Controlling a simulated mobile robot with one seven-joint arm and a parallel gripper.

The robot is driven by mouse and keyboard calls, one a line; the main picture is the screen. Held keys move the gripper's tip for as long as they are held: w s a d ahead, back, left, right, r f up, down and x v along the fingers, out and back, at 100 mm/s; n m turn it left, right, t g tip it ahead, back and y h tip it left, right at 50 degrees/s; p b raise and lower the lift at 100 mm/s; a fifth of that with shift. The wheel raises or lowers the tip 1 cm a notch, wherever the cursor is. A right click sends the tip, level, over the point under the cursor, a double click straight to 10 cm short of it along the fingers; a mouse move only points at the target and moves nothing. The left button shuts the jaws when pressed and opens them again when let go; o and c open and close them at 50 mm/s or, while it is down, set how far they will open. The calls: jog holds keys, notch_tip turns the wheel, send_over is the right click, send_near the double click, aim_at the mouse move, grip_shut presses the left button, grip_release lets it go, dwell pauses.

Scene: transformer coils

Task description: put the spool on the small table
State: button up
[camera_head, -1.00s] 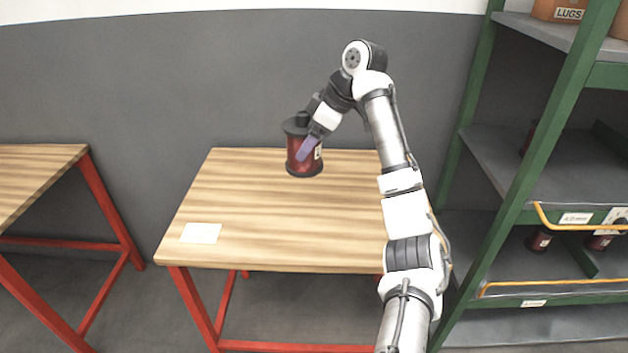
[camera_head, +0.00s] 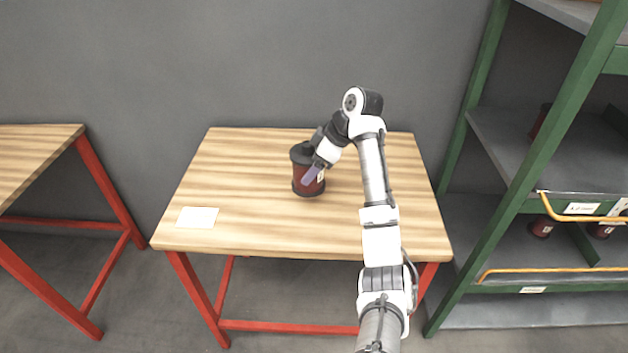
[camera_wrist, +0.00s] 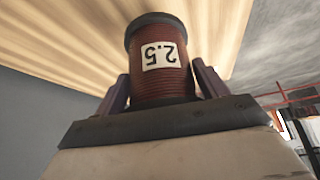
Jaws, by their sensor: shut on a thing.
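The spool (camera_head: 300,180) is dark red with black end flanges. My gripper (camera_head: 313,172) is shut on it, with a purple-grey finger against its side. The spool is upright over the middle of the small table (camera_head: 240,222), a wooden top on red legs. I cannot tell whether its base touches the top. In the wrist view the spool (camera_wrist: 160,78) sits between both fingers, with a white label reading 2.5, upside down there. The wooden surface (camera_wrist: 60,40) shows beyond it.
A white card (camera_head: 197,217) lies at the table's front left. Another red-legged wooden table (camera_head: 35,150) is at the far left. A green shelf rack (camera_head: 490,170) with several dark red spools stands at the right. The rest of the tabletop is clear.

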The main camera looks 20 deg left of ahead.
jog(key=shift+f+p, duration=0.6)
jog(key=shift+f, duration=2.2)
jog(key=o, duration=1.5)
jog(key=shift+f, duration=0.15)
jog(key=shift+c, duration=0.2)
jog(key=b+v, duration=0.1)
jog(key=v, duration=1.1)
jog(key=shift+b, duration=0.4)
jog(key=shift+s, duration=0.1)
